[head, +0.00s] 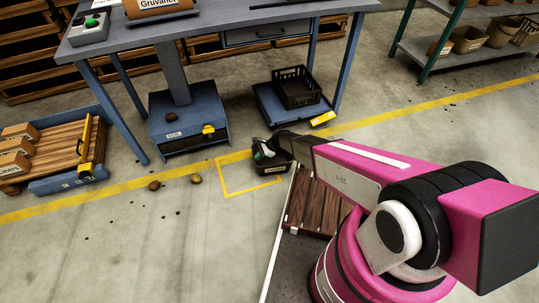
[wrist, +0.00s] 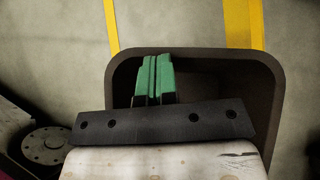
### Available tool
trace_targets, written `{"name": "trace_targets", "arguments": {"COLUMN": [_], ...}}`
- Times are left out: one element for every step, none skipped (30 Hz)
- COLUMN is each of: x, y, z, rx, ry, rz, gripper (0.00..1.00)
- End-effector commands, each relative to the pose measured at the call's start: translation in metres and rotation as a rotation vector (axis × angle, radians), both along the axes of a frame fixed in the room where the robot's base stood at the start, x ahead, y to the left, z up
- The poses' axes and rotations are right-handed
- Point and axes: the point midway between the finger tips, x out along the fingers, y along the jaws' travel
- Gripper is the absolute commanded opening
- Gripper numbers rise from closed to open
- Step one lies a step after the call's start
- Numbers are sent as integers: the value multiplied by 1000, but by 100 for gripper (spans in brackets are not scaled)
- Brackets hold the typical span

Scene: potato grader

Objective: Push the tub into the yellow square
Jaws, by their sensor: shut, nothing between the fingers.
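The dark tub (head: 284,168) stands on the floor at the right side of the yellow square (head: 222,188). The square's left and near edges show; the tub and my arm hide its right part. My gripper (head: 262,151) is at the tub, pointing down. In the wrist view the tub (wrist: 276,110) lies under my gripper (wrist: 151,62). Its green-padded fingers are shut together, empty, over the tub's opening, with tips close to its top rim in the picture. I cannot tell whether they touch the tub. Yellow lines (wrist: 243,25) show beyond the rim.
A long yellow floor line (head: 100,203) runs past the square. Two potatoes (head: 196,179) lie left of it. A blue table (head: 215,20) stands behind, with a black crate (head: 297,88) on a low blue platform beneath. A wooden slatted pallet (head: 312,205) lies near my arm.

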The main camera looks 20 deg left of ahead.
Motion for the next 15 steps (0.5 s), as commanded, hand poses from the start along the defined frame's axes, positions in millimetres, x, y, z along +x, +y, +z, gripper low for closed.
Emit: {"name": "trace_targets", "arguments": {"x": [-8,-11,-16,-20,-23,-28,-32,-35,-40,-44,-47,-52,-56,-59,-64], "y": [11,16,23,28,34,41,46,51,58,64,69,76,82,87,94], "z": [0,0,0,0,0,0,0,0,0,0,0,0,0,0,0], "rx": [0,0,0,0,0,0,1,0,0,0,0,0,0,1,0], "ry": [1,0,0,-1,0,1,1,0,0,-1,0,1,1,1,-1], "rz": [5,4,4,4,3,4,4,4,4,5,4,4,4,4,4], "gripper": [0,0,0,0,0,0,0,0,0,0,0,0,0,0,0]}}
